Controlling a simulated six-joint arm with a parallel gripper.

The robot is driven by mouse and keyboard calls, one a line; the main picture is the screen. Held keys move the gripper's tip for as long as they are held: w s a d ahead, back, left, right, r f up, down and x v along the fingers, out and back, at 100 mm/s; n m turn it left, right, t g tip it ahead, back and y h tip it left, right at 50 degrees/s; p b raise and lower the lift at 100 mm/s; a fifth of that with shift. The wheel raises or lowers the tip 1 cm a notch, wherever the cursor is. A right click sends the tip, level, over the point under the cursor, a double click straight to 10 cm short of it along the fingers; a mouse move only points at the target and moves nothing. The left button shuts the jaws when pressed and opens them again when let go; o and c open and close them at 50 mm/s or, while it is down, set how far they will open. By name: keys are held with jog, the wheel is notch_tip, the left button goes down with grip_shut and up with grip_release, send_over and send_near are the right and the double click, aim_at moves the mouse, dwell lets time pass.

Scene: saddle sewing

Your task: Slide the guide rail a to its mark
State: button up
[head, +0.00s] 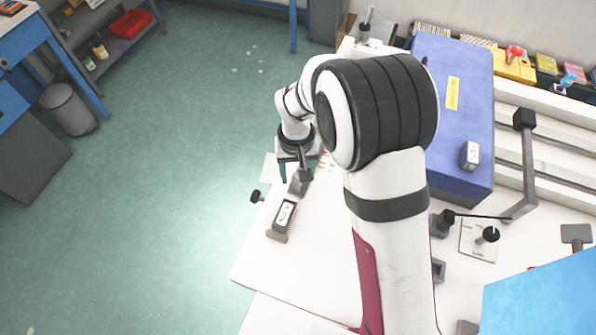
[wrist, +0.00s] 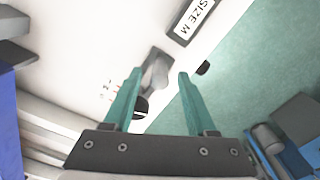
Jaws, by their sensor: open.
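My gripper (head: 299,166) is over the left edge of the white table. In the wrist view its two teal fingers (wrist: 160,74) are apart. A grey block with a raised middle (wrist: 155,72) lies between and just beyond the fingertips; it also shows in the head view (head: 299,183) just below the gripper. It appears to be the guide rail, though no letter is readable on it. I cannot tell whether the fingers touch it. Small printed marks (wrist: 107,91) lie on the white surface left of the left finger.
A black knob (head: 256,196) sticks out at the table edge. A blue box (head: 452,115) stands right of my arm. The white surface (head: 300,262) in front is clear.

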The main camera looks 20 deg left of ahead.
jog(key=shift+f, duration=0.85)
grip_shut()
